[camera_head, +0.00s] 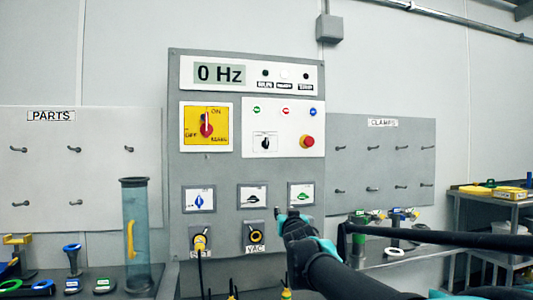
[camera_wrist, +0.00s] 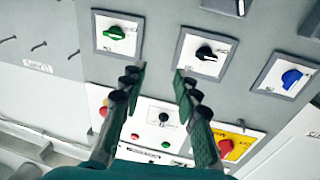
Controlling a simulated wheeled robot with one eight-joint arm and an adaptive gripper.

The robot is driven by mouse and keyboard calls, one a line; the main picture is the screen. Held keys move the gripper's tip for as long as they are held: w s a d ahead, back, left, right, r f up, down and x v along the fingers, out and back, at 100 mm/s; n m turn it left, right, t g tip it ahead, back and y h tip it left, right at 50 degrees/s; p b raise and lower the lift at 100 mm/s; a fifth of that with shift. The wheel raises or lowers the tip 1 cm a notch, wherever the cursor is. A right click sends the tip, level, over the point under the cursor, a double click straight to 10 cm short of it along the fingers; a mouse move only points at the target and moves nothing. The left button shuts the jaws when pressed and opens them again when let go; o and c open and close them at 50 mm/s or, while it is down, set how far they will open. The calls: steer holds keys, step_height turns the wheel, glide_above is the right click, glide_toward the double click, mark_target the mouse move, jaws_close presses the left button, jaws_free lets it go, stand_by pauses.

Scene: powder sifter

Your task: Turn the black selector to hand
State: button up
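The black selector (camera_head: 253,201) is the middle of three selectors in the panel's lower row. In the wrist view, where the panel appears upside down, its black knob (camera_wrist: 207,52) sits on a white plate, just beyond and right of the right fingertip. My gripper (camera_head: 294,214) is in front of the panel's lower right, below the green selector (camera_head: 301,198). In the wrist view my gripper (camera_wrist: 160,70) is open and empty, its fingers either side of bare panel between the green and black selectors. No contact with the knob shows. The plate's position labels are too small to read.
A blue selector (camera_head: 199,201) is left of the black one. A smaller black knob (camera_head: 265,144) and a red emergency button (camera_head: 307,141) are higher up. A yellow-plated red switch (camera_head: 206,128) is at upper left. Two sockets (camera_head: 255,236) sit below. A clear cylinder (camera_head: 137,240) stands left.

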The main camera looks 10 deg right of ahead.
mark_target(267, 145)
step_height(267, 145, up, 15)
steer(key=s+a+n+t+y, duration=0.1)
steer(key=a+n+t+y, duration=0.1)
steer(key=t+y, duration=0.15)
steer(key=shift+t+h, duration=0.35)
steer(key=x, duration=1.7)
steer(key=shift+w+a+r, duration=0.1)
steer(key=shift+a+r, duration=0.05)
steer(key=shift+r, duration=0.05)
jaws_close()
